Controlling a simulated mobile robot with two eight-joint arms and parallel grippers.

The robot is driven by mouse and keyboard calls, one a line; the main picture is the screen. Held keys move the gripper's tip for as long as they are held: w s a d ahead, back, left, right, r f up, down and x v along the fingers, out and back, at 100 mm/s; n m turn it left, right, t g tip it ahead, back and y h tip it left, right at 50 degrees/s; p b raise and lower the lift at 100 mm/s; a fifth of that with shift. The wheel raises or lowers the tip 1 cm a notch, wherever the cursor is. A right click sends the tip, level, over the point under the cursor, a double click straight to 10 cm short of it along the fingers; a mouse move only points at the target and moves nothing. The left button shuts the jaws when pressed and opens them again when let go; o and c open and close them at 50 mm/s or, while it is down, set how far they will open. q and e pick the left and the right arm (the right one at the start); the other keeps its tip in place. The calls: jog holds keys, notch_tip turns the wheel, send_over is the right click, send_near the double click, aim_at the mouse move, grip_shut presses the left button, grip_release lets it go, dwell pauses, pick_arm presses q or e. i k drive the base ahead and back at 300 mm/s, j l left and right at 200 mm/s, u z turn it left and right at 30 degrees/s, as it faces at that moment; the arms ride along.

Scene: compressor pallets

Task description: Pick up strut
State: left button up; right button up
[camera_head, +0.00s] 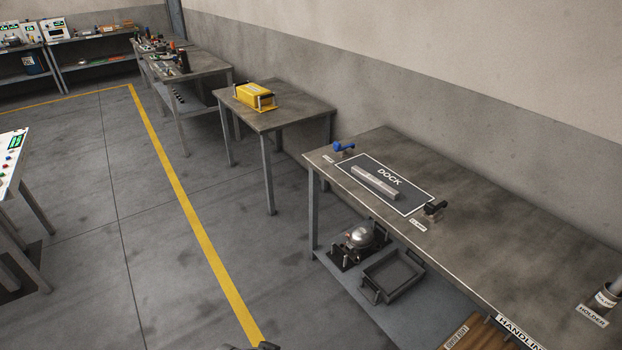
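A light grey bar (375,182), which looks like the strut, lies flat in the outlined area marked DOCK (411,198) on the near workbench. It lies lengthwise along the dock, with nothing touching it from above. Neither gripper can be made out in the head view. Only a small dark piece shows at the bottom edge, and I cannot tell what it is.
A blue clamp-like part (343,147) and a black one (435,208) stand at the dock's ends. The near workbench (510,235) is clear to the right, up to a holder (607,296). A yellow case (255,96) sits on the table beyond. Floor at left is open.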

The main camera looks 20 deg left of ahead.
aim_at(390, 192)
jog(key=u, duration=0.25)
jog(key=i+l+u, duration=0.1)
jog(key=i, duration=0.35)
jog(key=i+l+u, duration=0.15)
jog(key=i, duration=0.35)
jog(key=i+l+u, duration=0.1)
jog(key=i, duration=0.35)
jog(key=i+l+u, duration=0.1)
jog(key=i, duration=0.35)
jog(key=l, duration=0.1)
